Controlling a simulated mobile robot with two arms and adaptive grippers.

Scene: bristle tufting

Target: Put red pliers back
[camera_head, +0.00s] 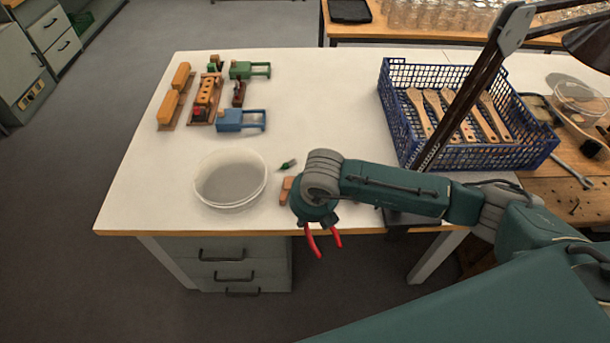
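Red pliers (312,241) show as two spread red handles below my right gripper (317,215). The pliers' head and the fingertips are hidden behind the wrist and gripper. My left gripper is not in view.
A white bowl (231,203) stands left of the gripper on the white table (320,100). A blue crate (400,82) with wooden brush handles stands at the right. The table's middle is mostly clear.

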